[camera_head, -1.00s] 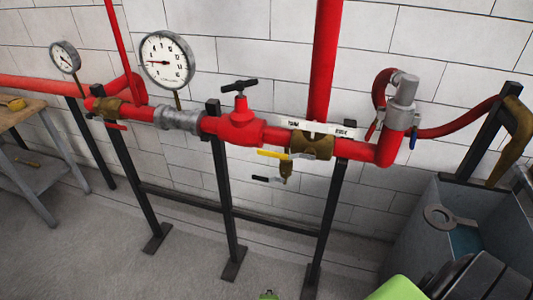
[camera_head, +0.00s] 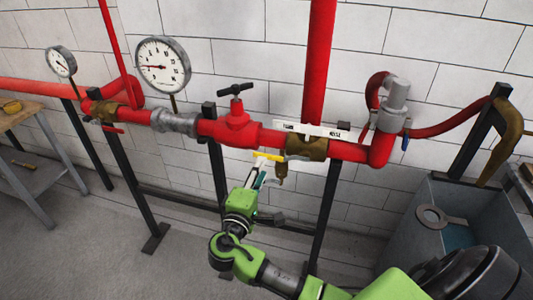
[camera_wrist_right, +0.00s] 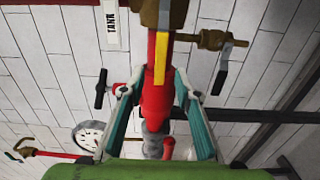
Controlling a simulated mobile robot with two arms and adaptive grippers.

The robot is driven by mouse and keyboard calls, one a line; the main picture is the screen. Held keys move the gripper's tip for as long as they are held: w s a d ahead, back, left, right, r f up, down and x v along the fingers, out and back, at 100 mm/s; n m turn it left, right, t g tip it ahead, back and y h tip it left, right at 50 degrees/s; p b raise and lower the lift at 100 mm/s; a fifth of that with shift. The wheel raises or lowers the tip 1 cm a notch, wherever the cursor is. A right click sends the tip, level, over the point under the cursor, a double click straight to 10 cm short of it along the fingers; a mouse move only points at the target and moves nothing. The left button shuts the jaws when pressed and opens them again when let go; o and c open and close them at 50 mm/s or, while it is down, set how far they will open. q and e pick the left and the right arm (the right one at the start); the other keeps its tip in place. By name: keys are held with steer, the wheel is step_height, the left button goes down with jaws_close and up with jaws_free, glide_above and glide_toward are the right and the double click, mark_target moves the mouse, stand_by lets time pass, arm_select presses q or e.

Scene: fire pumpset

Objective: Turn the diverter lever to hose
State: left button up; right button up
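The yellow diverter lever (camera_head: 268,157) sticks out to the left from the brass diverter valve (camera_head: 306,148) on the red pipe. A white plate (camera_head: 290,126) behind the valve reads TANK at left and HOSE at right. The lever points toward the TANK side. My right gripper (camera_head: 262,171) is just below and in front of the lever's free end. In the right wrist view the yellow lever (camera_wrist_right: 161,60) shows between the two spread fingers of the gripper (camera_wrist_right: 154,88). I cannot tell whether a finger touches it. My left gripper is out of view.
A small brass drain valve (camera_head: 282,174) hangs below the diverter, and its dark handle (camera_wrist_right: 222,78) shows beside the gripper in the right wrist view. A red valve with a black handle (camera_head: 236,89) stands to the left. A grey tank (camera_head: 421,245) is at right.

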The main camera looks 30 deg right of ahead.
mark_target(267, 157)
steer(key=p+x, duration=0.1)
steer(key=x, duration=0.6)
steer(key=shift+f, duration=0.1)
jaws_close()
